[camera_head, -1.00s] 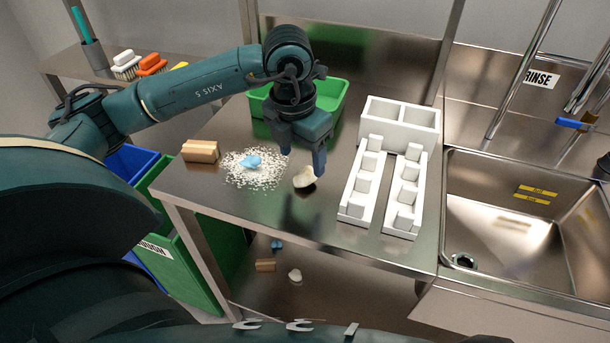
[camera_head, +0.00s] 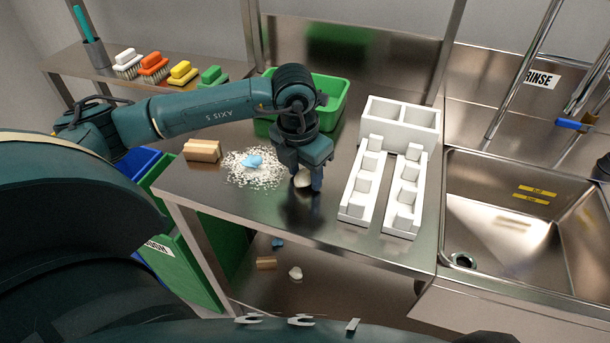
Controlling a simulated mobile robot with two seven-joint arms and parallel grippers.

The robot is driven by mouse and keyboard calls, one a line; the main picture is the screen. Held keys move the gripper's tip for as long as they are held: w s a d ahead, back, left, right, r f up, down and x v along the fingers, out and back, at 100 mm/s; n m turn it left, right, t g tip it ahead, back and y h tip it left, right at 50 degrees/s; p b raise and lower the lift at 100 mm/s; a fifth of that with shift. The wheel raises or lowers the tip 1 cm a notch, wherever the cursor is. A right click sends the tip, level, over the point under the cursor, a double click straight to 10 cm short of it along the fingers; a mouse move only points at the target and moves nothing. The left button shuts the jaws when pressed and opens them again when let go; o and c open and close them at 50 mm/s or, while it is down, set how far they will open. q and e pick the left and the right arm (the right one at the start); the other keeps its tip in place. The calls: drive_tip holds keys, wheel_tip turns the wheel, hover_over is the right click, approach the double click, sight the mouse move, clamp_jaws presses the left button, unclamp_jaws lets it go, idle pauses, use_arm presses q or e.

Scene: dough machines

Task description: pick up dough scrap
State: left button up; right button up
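The dough scrap (camera_head: 302,179) is a small cream lump on the steel table, right of a patch of white flour or crumbs. My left gripper (camera_head: 305,184) points down over it, with its dark fingers low around the lump. The fingers hide part of the scrap. I cannot tell whether they press on it or stand just apart from it. The scrap appears to rest on the tabletop. My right gripper is not in view.
A blue crumpled piece (camera_head: 253,161) lies on the crumbs, with a brown block (camera_head: 202,151) to its left. A green tray (camera_head: 334,104) stands behind my gripper. A white rack (camera_head: 358,197) stands right, before the sink (camera_head: 520,220). Brushes (camera_head: 153,66) line the back-left shelf.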

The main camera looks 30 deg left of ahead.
use_arm(q)
drive_tip(key=c, duration=0.6)
drive_tip(key=shift+o, duration=0.2)
drive_tip(key=shift+r, duration=0.15)
